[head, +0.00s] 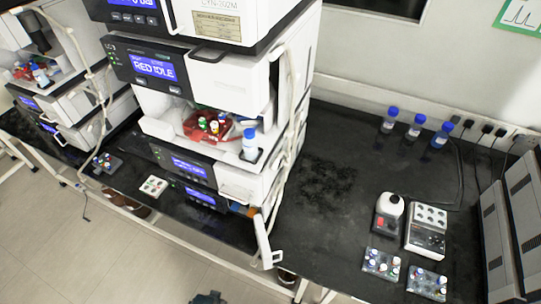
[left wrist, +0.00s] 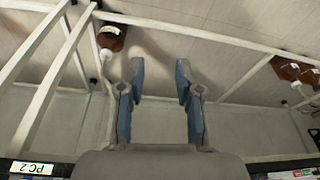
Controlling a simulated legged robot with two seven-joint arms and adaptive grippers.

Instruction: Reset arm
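My left gripper (left wrist: 158,70) shows in the left wrist view with its two blue-grey fingers spread apart. Nothing is between them. My right gripper is not in view.
Stacked instrument columns (head: 155,68) stand on the black bench (head: 318,190). On the right are a vortex-like device (head: 389,212), a white block device (head: 426,228), vial racks (head: 382,264) and blue-capped bottles (head: 414,127). An open white door (head: 263,240) sticks out at the bench front. The bench middle is clear.

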